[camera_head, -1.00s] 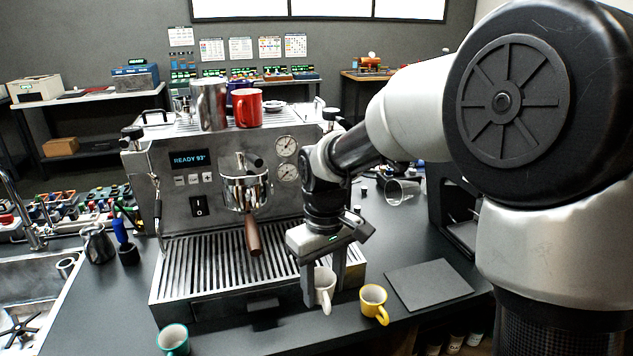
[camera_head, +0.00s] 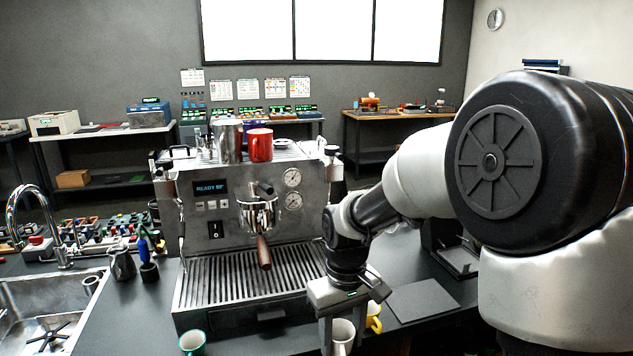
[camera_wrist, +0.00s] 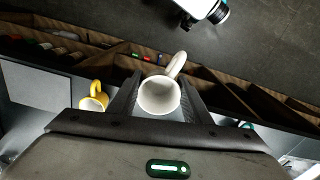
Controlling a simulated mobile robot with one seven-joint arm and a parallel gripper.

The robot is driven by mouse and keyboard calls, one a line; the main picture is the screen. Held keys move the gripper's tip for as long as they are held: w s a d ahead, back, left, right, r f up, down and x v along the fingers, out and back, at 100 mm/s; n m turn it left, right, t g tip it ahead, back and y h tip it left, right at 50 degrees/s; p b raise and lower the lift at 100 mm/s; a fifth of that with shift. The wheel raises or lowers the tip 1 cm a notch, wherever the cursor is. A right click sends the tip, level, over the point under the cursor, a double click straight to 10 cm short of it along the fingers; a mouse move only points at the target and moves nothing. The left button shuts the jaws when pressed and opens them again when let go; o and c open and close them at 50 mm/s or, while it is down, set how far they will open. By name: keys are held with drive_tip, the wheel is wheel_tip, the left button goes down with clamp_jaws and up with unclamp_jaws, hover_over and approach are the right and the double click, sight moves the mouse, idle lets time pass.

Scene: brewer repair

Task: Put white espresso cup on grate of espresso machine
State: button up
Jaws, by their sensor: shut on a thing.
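My gripper (camera_head: 341,330) is shut on the white espresso cup (camera_head: 343,338), which hangs upright at the counter's front edge, right of the machine. In the wrist view the white cup (camera_wrist: 159,94) sits between the two fingers with its handle pointing up in the picture. The espresso machine (camera_head: 225,199) stands left of my gripper. Its slatted grate (camera_head: 235,280) is bare, below the portafilter (camera_head: 264,251). The cup is apart from the grate, in front and to its right.
A yellow cup (camera_head: 373,318) stands just right of the held cup, and a teal cup (camera_head: 192,343) stands front left of the machine. A dark flat mat (camera_head: 423,299) lies to the right. A red mug (camera_head: 260,145) and a metal pitcher (camera_head: 228,140) stand on top of the machine.

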drive_tip(key=d+f+m+p, duration=0.2)
drive_tip(key=d+m+p, duration=0.2)
drive_tip(key=d, duration=0.5)
drive_tip(key=shift+s+f+m+p, duration=0.2)
drive_tip(key=shift+m+p, duration=0.1)
drive_tip(key=shift+m, duration=0.2)
